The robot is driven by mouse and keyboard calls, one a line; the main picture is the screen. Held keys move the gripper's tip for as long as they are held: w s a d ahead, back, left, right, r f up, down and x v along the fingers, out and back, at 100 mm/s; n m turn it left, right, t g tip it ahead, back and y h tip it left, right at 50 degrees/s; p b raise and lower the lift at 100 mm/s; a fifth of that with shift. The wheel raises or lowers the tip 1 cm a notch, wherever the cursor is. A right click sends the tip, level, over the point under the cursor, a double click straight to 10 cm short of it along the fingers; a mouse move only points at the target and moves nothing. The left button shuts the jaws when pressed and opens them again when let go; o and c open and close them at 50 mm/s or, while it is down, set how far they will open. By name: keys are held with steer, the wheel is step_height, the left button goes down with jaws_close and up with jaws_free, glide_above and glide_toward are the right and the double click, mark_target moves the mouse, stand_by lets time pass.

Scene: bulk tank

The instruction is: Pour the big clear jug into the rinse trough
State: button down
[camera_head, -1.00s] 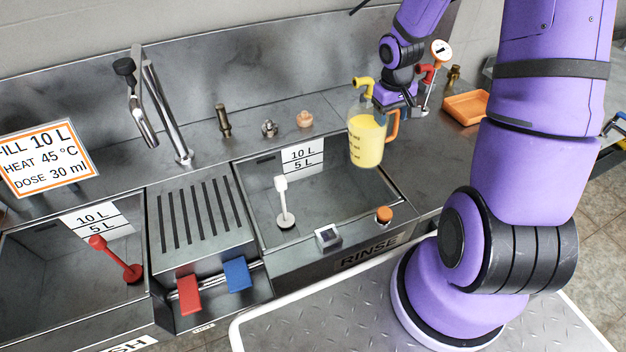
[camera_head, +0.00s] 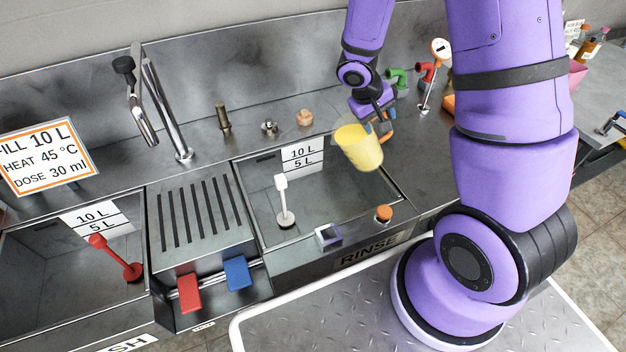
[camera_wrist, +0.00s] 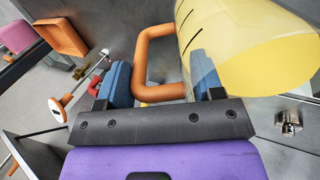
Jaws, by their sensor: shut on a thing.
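The big clear jug (camera_head: 358,148) holds yellow liquid and hangs over the right part of the rinse trough (camera_head: 250,200). It is tilted, with its top leaning left. No stream is visible from it. My gripper (camera_head: 386,118) is shut on the jug's orange handle, which shows between the blue jaws (camera_wrist: 157,80) in the wrist view. The jug's yellow body (camera_wrist: 235,50) fills the upper right there. A white-topped plug (camera_head: 284,200) stands upright in the trough, which shows no clear liquid.
A small display (camera_head: 328,235) and an orange knob (camera_head: 383,214) sit on the trough's front rim. A tall tap (camera_head: 165,110) stands left, behind the slotted drainer (camera_head: 195,215). Green (camera_head: 396,76) and red (camera_head: 426,72) elbow fittings stand behind my gripper.

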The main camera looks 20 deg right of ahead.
mark_target(355, 119)
steer(key=shift+a+r+h+p, duration=0.15)
steer(key=shift+a+h+p, duration=0.6)
steer(key=shift+a+h, duration=0.6)
steer(key=shift+a, duration=0.2)
steer(key=shift+a+h+p, duration=1)
steer(key=shift+h+p, duration=0.35)
steer(key=shift+p, duration=0.1)
steer(key=shift+a+r+h+p, duration=0.7)
steer(key=shift+r+h+p, duration=0.1)
steer(key=shift+p, duration=0.15)
stand_by(0.6)
steer(key=shift+a+f+h, duration=0.3)
steer(key=shift+a+h, duration=0.55)
steer(key=shift+h, duration=0.05)
stand_by(0.9)
